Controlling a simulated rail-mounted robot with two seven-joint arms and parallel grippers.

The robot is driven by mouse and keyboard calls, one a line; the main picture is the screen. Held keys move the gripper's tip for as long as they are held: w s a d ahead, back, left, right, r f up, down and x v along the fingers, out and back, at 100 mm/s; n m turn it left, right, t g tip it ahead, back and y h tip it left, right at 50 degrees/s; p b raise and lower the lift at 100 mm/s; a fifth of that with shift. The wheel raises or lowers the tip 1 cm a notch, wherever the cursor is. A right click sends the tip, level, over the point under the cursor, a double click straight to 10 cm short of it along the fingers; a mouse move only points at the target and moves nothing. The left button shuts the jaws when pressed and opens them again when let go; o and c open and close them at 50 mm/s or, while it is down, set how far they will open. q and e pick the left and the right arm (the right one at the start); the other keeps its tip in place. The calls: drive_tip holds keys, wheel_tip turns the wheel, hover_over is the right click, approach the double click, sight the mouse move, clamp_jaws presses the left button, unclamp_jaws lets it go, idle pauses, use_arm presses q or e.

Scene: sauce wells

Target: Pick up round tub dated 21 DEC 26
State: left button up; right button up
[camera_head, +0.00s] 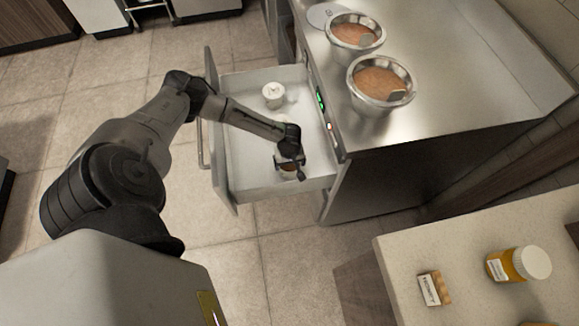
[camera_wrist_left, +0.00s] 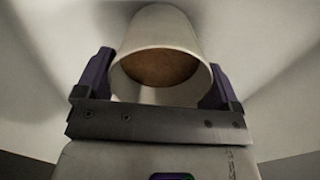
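In the head view my left gripper (camera_head: 288,164) reaches down into the open drawer. A small round tub (camera_head: 289,174) with brown contents is under it, mostly hidden by the gripper. In the left wrist view the white tub (camera_wrist_left: 165,30) sits between the two fingers of the gripper (camera_wrist_left: 160,85), its open rim facing the camera. The fingers lie close along both sides; whether they press on it I cannot tell. No date is readable on it. A white lidded tub (camera_head: 273,94) stands farther back in the drawer. My right gripper is not in view.
The white drawer (camera_head: 240,165) has walls close around my left gripper. Two metal bowls of orange sauce (camera_head: 352,32) (camera_head: 380,84) stand on the steel counter (camera_head: 470,60).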

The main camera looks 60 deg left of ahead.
use_arm(q)
drive_tip(key=c, duration=0.6)
